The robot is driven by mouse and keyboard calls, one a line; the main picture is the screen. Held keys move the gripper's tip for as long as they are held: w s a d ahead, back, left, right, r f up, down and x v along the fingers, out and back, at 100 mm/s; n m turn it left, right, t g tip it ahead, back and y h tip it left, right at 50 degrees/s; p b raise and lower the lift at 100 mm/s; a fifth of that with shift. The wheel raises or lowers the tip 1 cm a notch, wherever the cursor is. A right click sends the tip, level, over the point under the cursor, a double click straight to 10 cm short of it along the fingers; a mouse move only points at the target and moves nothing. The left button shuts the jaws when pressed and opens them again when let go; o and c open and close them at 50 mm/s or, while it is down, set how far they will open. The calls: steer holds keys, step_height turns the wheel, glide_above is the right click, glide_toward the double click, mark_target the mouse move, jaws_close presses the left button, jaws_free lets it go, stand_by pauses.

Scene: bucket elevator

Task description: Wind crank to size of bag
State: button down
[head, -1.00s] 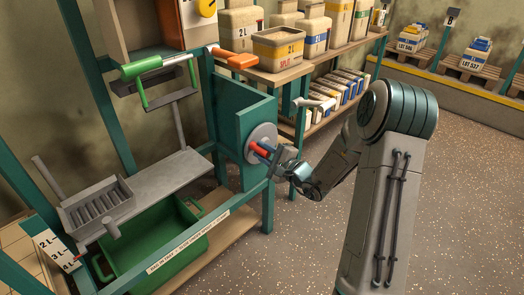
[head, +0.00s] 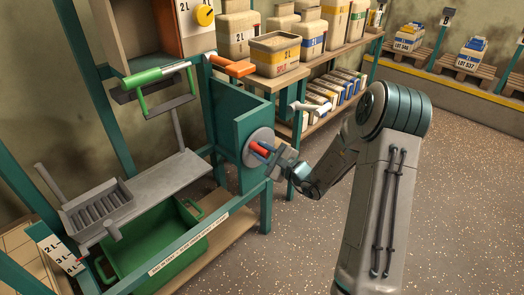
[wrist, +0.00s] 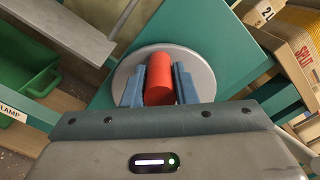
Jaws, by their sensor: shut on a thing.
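The crank is a grey round disc (head: 257,140) with a red handle (head: 260,148), on the side of the teal housing (head: 233,128). My gripper (head: 268,154) is shut on the red handle. In the wrist view the blue fingers (wrist: 158,90) stand on both sides of the handle (wrist: 160,75), with the disc (wrist: 202,68) behind. A white scale (head: 58,252) at lower left reads 2L, 3L and 4L, with a small red mark near it.
A green bin (head: 160,245) lies below a grey tray (head: 160,180). A green-handled bar (head: 157,68) and an orange handle (head: 230,66) jut out nearby. A white lever (head: 312,107) stands close to my arm. The speckled floor at right is clear.

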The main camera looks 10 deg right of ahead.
steer(key=shift+w+r, duration=0.15)
steer(key=shift+r, duration=0.25)
steer(key=shift+r+m+p, duration=0.15)
steer(key=shift+m+p, duration=0.15)
steer(key=shift+p, duration=0.15)
steer(key=shift+w+d+r+m+p, duration=0.25)
steer(key=shift+d+m+p, duration=0.05)
steer(key=shift+m+p, duration=0.55)
steer(key=shift+w+d+m+p, duration=0.1)
steer(key=shift+m+p, duration=0.2)
steer(key=shift+m, duration=0.05)
steer(key=shift+f, duration=0.1)
